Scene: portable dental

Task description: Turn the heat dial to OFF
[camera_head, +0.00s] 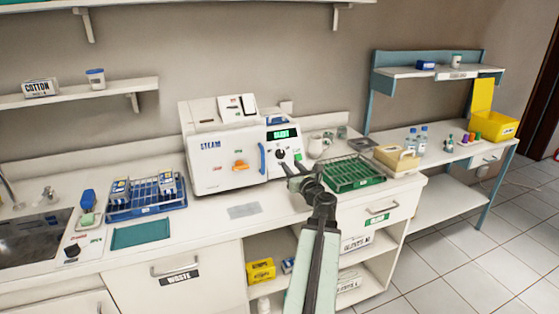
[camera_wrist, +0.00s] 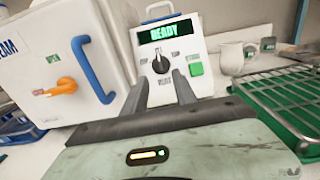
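A black dial (camera_wrist: 161,66) sits on the white control panel of the steam machine, below a green READY display (camera_wrist: 164,33). Its pale pointer mark is tilted slightly left of straight up. Small labels surround it, too small to read surely. The dial also shows in the head view (camera_head: 281,154). My gripper (camera_wrist: 159,84) is open and empty, its two dark fingers apart, just in front of and below the dial. I cannot tell whether they touch the panel. My gripper also shows in the head view (camera_head: 293,168).
A green button (camera_wrist: 196,68) is right of the dial, close to my right finger. A blue handle (camera_wrist: 93,55) and orange lever (camera_wrist: 56,90) are left. A green rack (camera_head: 352,174) stands right. Another black knob (camera_head: 72,251) sits near the sink.

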